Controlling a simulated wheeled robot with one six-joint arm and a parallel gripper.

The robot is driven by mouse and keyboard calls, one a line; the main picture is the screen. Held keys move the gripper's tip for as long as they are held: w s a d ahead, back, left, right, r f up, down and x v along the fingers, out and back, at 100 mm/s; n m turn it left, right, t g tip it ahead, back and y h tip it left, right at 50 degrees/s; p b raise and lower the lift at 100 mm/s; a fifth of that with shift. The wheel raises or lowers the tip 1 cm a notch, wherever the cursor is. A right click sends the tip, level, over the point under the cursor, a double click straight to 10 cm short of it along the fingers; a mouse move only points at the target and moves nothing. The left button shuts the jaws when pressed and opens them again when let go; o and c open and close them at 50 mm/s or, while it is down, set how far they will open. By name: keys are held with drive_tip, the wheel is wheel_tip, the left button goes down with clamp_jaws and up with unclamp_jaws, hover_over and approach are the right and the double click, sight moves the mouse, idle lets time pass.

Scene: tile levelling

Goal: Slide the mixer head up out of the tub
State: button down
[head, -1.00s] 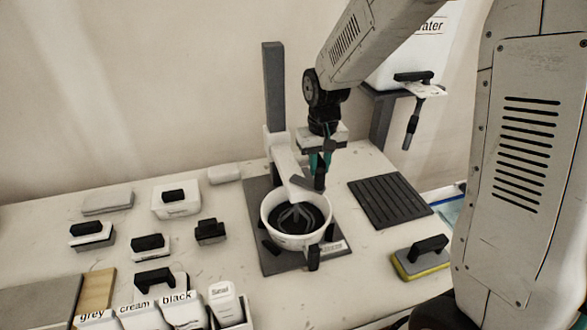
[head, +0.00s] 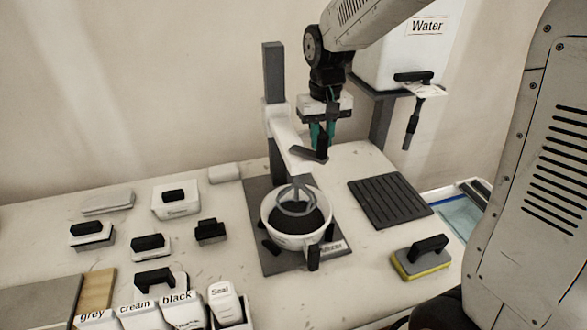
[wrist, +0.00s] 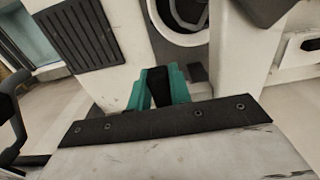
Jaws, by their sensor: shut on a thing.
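The mixer head (head: 285,134) is a white arm on a dark upright post (head: 274,75). Its grey ring-shaped whisk (head: 297,200) hangs at the mouth of the white tub (head: 269,222), with its lower part still within the rim. Dark material (head: 297,217) lies in the tub. My gripper (head: 322,146), with teal fingers, is shut on the black handle (head: 322,148) at the right of the mixer head. In the wrist view the teal fingers (wrist: 160,88) close around the dark handle, and part of the tub (wrist: 185,38) shows beyond.
A ribbed dark mat (head: 390,200) lies right of the mixer base (head: 262,195). A yellow-edged sponge float (head: 420,258) is at the front right. The water tank (head: 405,60) stands behind on the right. Several tools and labelled containers (head: 145,312) fill the left.

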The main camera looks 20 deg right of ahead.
drive_tip(key=shift+r, duration=4.75)
drive_tip(key=c, duration=1.6)
unclamp_jaws()
drive_tip(key=shift+r, duration=0.2)
drive_tip(key=o, duration=0.5)
wheel_tip(320, 180, up, 7)
drive_tip(key=shift+f, duration=0.1)
